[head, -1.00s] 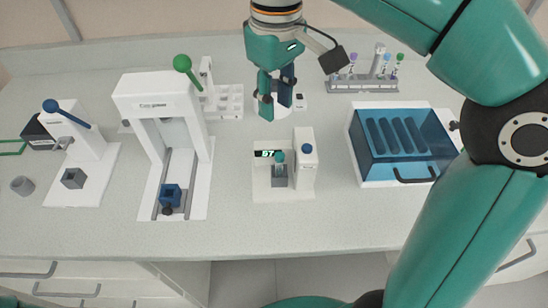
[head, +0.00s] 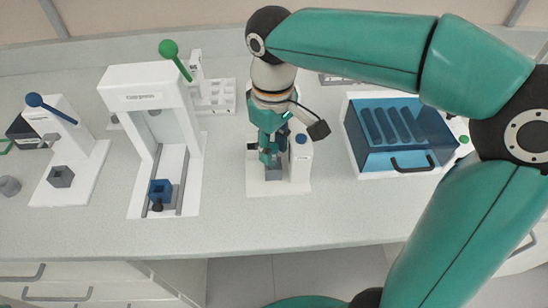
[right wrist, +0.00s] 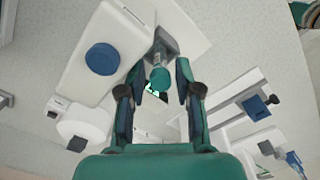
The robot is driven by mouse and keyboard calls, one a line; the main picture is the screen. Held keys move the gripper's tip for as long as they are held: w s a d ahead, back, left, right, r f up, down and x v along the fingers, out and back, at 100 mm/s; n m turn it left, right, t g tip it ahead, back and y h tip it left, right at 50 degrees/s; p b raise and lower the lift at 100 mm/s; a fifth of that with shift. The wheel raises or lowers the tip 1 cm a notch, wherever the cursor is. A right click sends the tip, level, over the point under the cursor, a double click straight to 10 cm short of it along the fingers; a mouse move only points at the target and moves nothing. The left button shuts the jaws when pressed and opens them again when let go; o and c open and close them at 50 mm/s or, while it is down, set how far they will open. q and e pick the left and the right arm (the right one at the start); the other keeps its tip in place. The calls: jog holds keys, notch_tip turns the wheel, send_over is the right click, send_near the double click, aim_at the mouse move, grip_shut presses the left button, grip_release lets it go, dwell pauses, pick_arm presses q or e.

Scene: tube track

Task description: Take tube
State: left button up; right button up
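A tube with a teal cap (right wrist: 158,78) stands in the grey holder (right wrist: 168,46) of a small white device (head: 262,187) with a blue knob (head: 301,139). My right gripper (right wrist: 160,70) points down over this device, its two fingers apart on either side of the cap. It is open; I see no clear contact with the tube. In the head view the same gripper (head: 269,152) hides the tube and the display. My left gripper is not in view.
Left of the device stands a white press (head: 148,90) with a green-knobbed lever; farther left is a device with a blue lever (head: 51,109). On the right is a blue-lidded box (head: 405,140). The front counter strip is clear.

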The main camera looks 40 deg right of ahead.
jog(key=shift+f, duration=0.5)
jog(key=shift+c, duration=0.2)
grip_shut()
jog(key=shift+r, duration=0.15)
notch_tip(320, 180, up, 20)
jog(key=p, duration=0.4)
jog(key=shift+s, duration=0.1)
